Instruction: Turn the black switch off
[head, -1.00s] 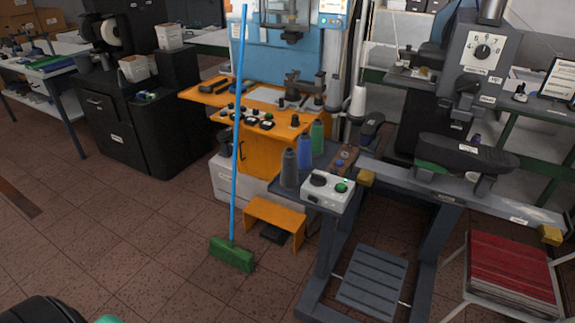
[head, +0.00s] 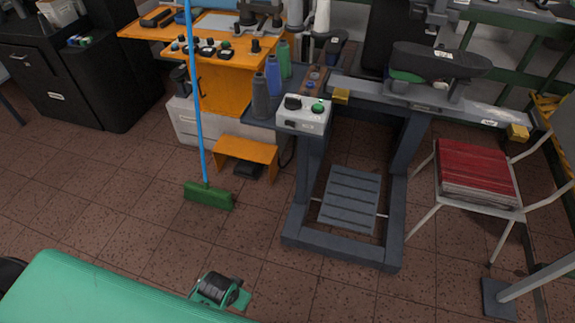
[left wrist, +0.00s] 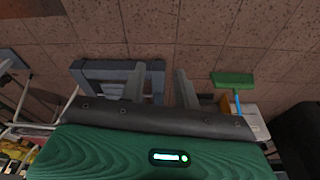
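A white control box (head: 303,118) sits at the front left end of the grey machine stand. On its top are a black knob switch (head: 292,102) at the left and a green button (head: 317,107) at the right. A small dark part shows on its front face. The knob's setting is too small to tell. In the left wrist view my left gripper (left wrist: 160,80) shows two grey fingers apart, with nothing between them. It is well away from the box.
A blue-handled broom (head: 208,195) stands to the left, beside an orange stool (head: 246,151). A chair with a red stack (head: 474,172) is at the right.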

